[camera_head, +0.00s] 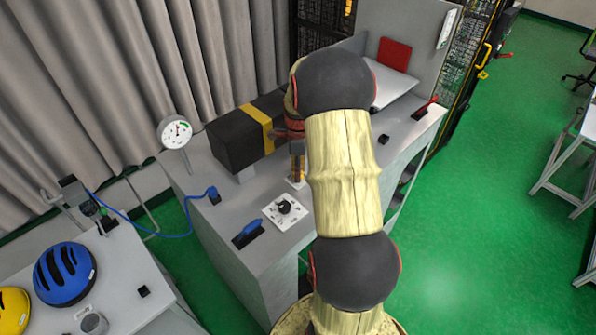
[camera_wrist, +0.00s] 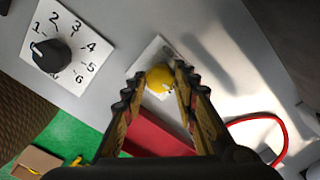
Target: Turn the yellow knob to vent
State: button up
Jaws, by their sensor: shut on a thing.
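The yellow knob (camera_wrist: 160,75) sits on a small white plate (camera_wrist: 144,63) on the grey bench top, in the wrist view. My gripper (camera_wrist: 157,88) has its two ridged fingers on either side of the knob and is shut on it. The plate's markings are mostly hidden, so I cannot read which setting the knob points to. In the head view my gripper (camera_head: 298,172) reaches down to the bench beside the black box, and the knob itself is hidden there.
A black dial (camera_wrist: 52,53) numbered 1 to 6 is left of the knob. The head view shows a blue-handled lever (camera_head: 248,230), a black box with a yellow band (camera_head: 235,140), a gauge (camera_head: 175,132) and a red-handled lever (camera_head: 424,108). A red cable (camera_wrist: 284,135) curves at right.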

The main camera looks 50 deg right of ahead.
dwell(0.4)
jog(key=o, duration=1.2)
jog(key=shift+r, duration=0.1)
notch_tip(320, 180, up, 12)
jog(key=shift+f, duration=0.1)
jog(key=shift+w, duration=0.1)
